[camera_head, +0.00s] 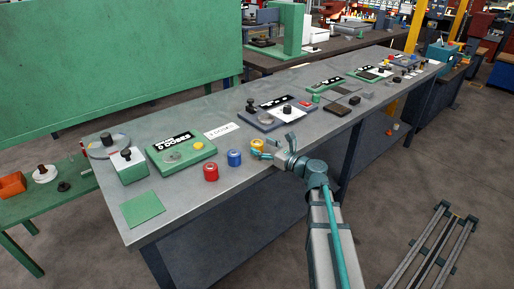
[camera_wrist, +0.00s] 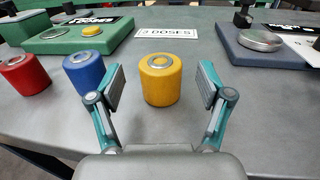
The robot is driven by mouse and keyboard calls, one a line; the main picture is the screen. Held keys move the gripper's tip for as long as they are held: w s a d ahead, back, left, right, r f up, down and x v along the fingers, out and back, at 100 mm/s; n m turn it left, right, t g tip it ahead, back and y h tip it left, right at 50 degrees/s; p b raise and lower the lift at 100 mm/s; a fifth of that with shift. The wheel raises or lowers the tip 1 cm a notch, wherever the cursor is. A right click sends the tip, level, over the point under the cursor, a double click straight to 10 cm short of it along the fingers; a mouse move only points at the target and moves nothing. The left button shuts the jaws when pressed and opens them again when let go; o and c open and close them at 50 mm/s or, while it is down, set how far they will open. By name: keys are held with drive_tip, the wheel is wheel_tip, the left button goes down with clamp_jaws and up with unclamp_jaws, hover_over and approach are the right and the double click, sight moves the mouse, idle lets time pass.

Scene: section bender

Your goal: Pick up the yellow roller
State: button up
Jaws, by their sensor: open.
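The yellow roller (camera_wrist: 160,82) is a short upright cylinder with a metal ring on top, standing on the grey table (camera_wrist: 190,130). In the wrist view it stands centred between the tips of my open gripper (camera_wrist: 160,88), with a gap on each side. In the head view the yellow roller (camera_head: 257,146) shows just beyond my gripper (camera_head: 268,148), near the table's front edge, partly hidden by the fingers. Nothing is held.
A blue roller (camera_wrist: 84,71) and a red roller (camera_wrist: 23,74) stand to the left. Behind are a green device (camera_head: 180,152) with a yellow button, a "3 DOSES" card (camera_wrist: 166,32), and a dark device (camera_head: 262,120) to the right.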

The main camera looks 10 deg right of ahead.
drive_tip(key=shift+x, duration=0.8)
clamp_jaws()
drive_tip(key=shift+r, duration=0.15)
